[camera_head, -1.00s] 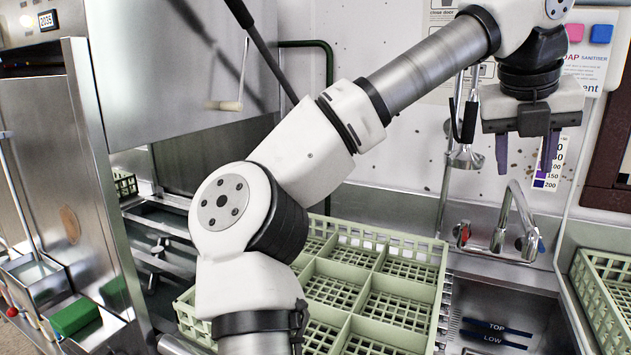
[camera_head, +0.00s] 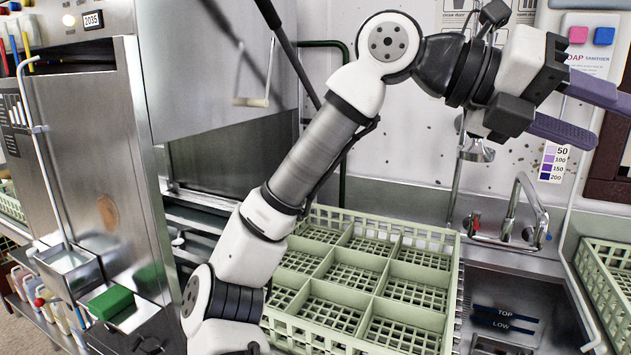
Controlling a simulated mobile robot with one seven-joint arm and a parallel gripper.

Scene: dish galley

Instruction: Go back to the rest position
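My gripper (camera_head: 582,114) is at the upper right of the head view, raised in front of the wall and above the sink's tap. Its two dark purple fingers point right and slightly down, with a clear gap between them. Nothing shows between the fingers. My arm rises from the bottom of the view, leans up and right, and bends over to the gripper.
A pale green compartment rack (camera_head: 440,314) stands below my arm, its visible compartments empty. A sink (camera_head: 497,312) with a tap (camera_head: 527,205) lies to its right, then another green rack (camera_head: 612,262). A steel dishwasher (camera_head: 110,200) stands left, with a green sponge (camera_head: 111,302) near it.

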